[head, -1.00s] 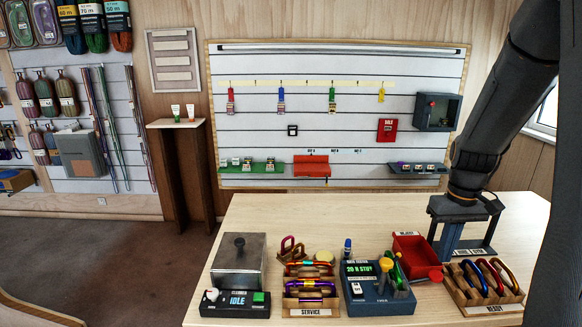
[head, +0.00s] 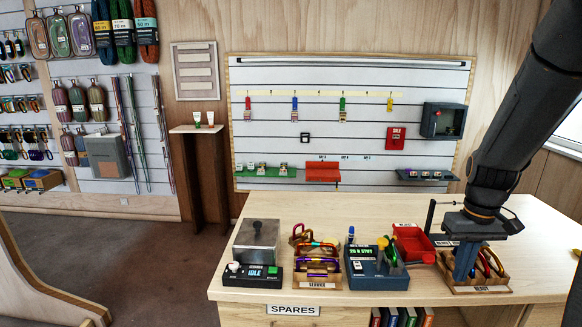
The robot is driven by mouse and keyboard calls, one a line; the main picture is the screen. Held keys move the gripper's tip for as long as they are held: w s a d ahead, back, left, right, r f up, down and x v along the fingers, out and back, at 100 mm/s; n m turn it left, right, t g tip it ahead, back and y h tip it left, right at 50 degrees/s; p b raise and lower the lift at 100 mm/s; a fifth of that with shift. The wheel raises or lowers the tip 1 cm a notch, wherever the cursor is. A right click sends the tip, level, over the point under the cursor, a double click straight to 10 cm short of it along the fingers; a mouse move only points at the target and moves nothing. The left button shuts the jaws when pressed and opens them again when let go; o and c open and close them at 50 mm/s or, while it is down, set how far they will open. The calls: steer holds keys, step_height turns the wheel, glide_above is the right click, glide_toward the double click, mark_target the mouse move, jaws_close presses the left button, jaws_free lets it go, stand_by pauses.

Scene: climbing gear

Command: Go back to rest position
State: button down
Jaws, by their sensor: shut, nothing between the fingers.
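My gripper (head: 464,262) hangs at the right side of the wooden bench in the head view, its fingers pointing down. It is in front of the READY rack (head: 468,289) and covers part of it. The fingers are close together with nothing seen between them. Several coloured carabiners stand in the rack, partly hidden behind the fingers. I cannot tell whether the fingers touch the rack. My dark arm comes down from the upper right.
A red bin (head: 412,243), a blue tester (head: 376,268), the SERVICE rack (head: 311,280) and a metal box with a control panel (head: 254,275) stand along the front of the bench (head: 230,293). The bench's left back part is clear. A tool panel (head: 349,75) hangs behind.

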steer(key=s+a+f+b, duration=0.2)
steer(key=s+a, duration=0.1)
steer(key=a, duration=0.4)
steer(key=s+a+f+b, duration=0.2)
steer(key=a+f, duration=0.1)
steer(key=a, duration=0.4)
steer(key=s+a+f+t+b, duration=0.1)
steer(key=s+a+f+b, duration=0.1)
steer(key=a, duration=0.5)
steer(key=shift+s+f+n+b, duration=0.3)
steer(key=shift+s+b, duration=0.1)
steer(key=shift+s, duration=0.4)
